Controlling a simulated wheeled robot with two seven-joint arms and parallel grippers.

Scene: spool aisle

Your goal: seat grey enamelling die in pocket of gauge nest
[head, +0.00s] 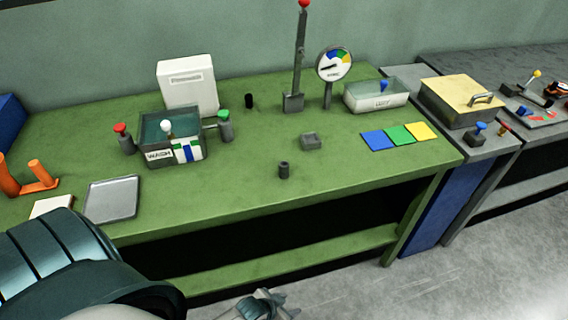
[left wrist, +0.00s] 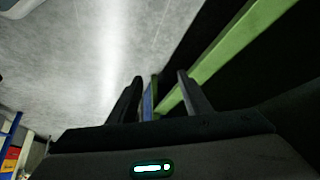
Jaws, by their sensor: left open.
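A small dark grey cylinder with a darker top, apparently the enamelling die (head: 284,171), stands upright near the front edge of the green bench. A squat grey block with a recess in its top, apparently the gauge nest (head: 310,141), sits behind it and slightly right, apart from it. The pocket looks empty. My left gripper (head: 268,303) is low at the bottom of the head view, in front of the bench and well short of the die. In the left wrist view its two dark fingers (left wrist: 160,90) are apart with nothing between them. My right gripper does not show.
The green bench (head: 235,192) also holds a wash tank (head: 157,154), a grey tray (head: 112,198), a lever post (head: 294,102), a dial gauge (head: 333,67) and coloured tiles (head: 399,137). Bench surface around the die is clear. Below is a green shelf (head: 280,262).

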